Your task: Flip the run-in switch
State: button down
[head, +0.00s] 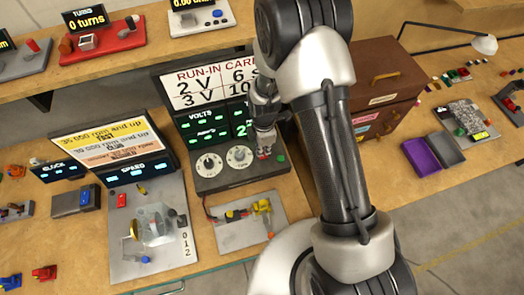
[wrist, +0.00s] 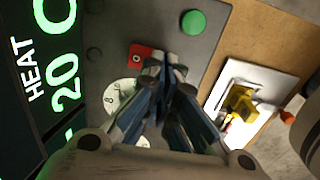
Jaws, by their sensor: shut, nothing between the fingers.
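The run-in unit (head: 222,180) is a dark grey box with a black display, two white dials and a green button (head: 281,157). In the wrist view its panel shows the green button (wrist: 193,22) and a small red switch (wrist: 140,52) marked with a white 0. My gripper (head: 264,150) is over the right part of the panel. Its fingers are shut and empty; the fingertips (wrist: 165,66) appear right beside the red switch and partly cover its edge. I cannot tell whether they touch it. The gripper mostly hides the switch in the head view.
A sign headed RUN-IN CARD (head: 215,80) stands behind the unit. A light plate with a yellow clamp-like part (head: 262,207) lies in front. A brown chest (head: 385,85) stands to the right, behind my arm. A grey board with a clear-covered device (head: 155,225) is at left.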

jog(key=shift+f+b, duration=0.9)
jog(key=shift+f, duration=0.2)
dwell(0.4)
jog(key=shift+r, duration=0.1)
jog(key=shift+r+p, duration=2.25)
jog(key=shift+r, duration=1.25)
jog(key=shift+s+f, duration=0.1)
jog(key=shift+f, duration=0.05)
